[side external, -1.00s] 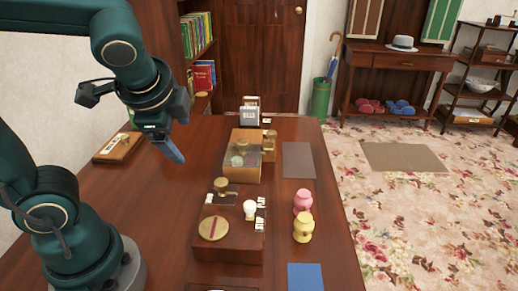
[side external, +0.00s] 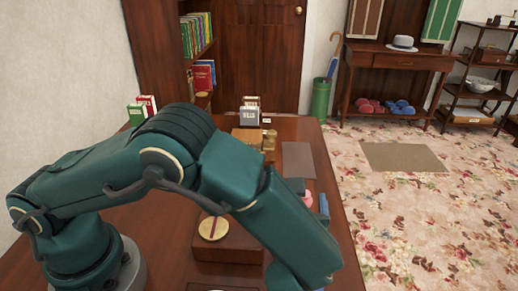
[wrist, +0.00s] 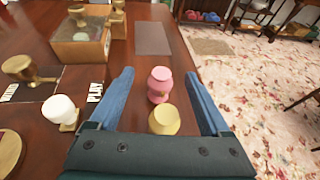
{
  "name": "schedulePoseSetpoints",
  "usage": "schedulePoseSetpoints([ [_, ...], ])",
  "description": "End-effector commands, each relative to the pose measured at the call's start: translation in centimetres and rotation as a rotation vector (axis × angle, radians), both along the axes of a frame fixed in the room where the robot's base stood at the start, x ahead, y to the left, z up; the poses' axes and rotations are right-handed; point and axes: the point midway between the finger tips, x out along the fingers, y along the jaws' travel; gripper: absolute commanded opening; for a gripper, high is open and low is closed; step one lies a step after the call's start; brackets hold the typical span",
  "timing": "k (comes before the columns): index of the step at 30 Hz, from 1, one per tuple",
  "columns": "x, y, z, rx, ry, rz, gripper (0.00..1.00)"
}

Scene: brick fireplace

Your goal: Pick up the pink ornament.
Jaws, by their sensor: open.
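The pink ornament (wrist: 160,85) stands upright on the table in the wrist view, between and ahead of my open fingers. In the side view only a small part of the pink ornament (side external: 308,198) shows past my arm. The yellow ornament (wrist: 165,120) stands just nearer to my gripper's palm, close to the pink one. My gripper (wrist: 160,88) is open, with one blue finger on each side of the two ornaments, and nothing is held. In the side view my forearm hides the yellow ornament and most of the gripper.
A wooden box (wrist: 82,40) with brass pieces stands to the left. A white knob-like piece (wrist: 60,110) and a brass piece (wrist: 28,72) are left of my gripper. A grey mat (wrist: 152,38) lies flat beyond the pink ornament. The table's right edge is close.

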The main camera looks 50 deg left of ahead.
Motion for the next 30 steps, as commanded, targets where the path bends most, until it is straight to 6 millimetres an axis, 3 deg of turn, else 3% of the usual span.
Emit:
schedulePoseSetpoints([
  [4, -0.4, -0.6, -1.0, 0.021, 0.018, -0.03, 0.81],
  [15, 2.8, 1.6, -2.4, 0.016, 0.018, -0.028, 0.81],
  [26, 3.3, 1.9, -2.6, 0.016, 0.018, -0.03, 0.81],
  [30, 3.3, 1.9, -2.6, 0.016, 0.018, -0.03, 0.28],
])
